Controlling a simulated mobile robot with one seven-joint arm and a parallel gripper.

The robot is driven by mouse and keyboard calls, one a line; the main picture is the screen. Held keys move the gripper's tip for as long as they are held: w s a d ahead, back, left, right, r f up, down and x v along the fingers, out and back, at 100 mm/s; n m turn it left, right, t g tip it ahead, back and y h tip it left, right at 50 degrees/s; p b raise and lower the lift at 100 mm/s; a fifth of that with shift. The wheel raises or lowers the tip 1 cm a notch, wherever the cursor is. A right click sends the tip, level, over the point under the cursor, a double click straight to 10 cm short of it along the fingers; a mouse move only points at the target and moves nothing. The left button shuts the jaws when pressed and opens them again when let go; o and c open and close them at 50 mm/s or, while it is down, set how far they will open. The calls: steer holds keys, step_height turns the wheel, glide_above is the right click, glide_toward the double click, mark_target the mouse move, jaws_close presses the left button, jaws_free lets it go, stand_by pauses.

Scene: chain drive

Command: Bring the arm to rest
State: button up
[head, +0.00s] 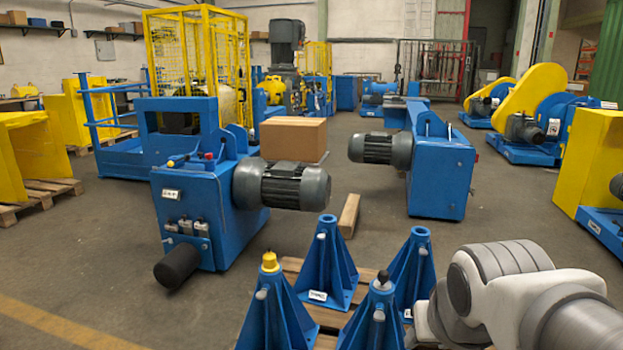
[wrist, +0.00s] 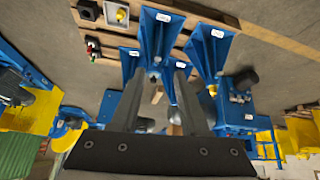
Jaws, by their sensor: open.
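My arm (head: 510,290) shows at the bottom right of the head view as white and grey links, in front of the blue stands. My gripper (wrist: 162,72) shows in the wrist view with two grey fingers reaching up from a dark palm. The fingers are apart, with no object seen held between them. Beyond the fingertips are blue stands (wrist: 160,35) on a wooden pallet (wrist: 262,32). The gripper itself is not visible in the head view.
Several blue stands (head: 323,262) stand on a pallet close to my arm. Two blue machines with grey motors, one left (head: 212,215) and one right (head: 440,178), stand beyond. A cardboard box (head: 293,138) and a wooden beam (head: 349,215) lie between. Open floor (head: 515,208) lies right.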

steer(key=s+a+r+n+p, duration=0.1)
steer(key=s+a+r+p, duration=0.1)
steer(key=s, duration=0.4)
step_height(320, 180, up, 27)
steer(key=p, duration=2.6)
steer(key=shift+g+y+p, duration=0.3)
steer(key=shift+g+y, duration=0.1)
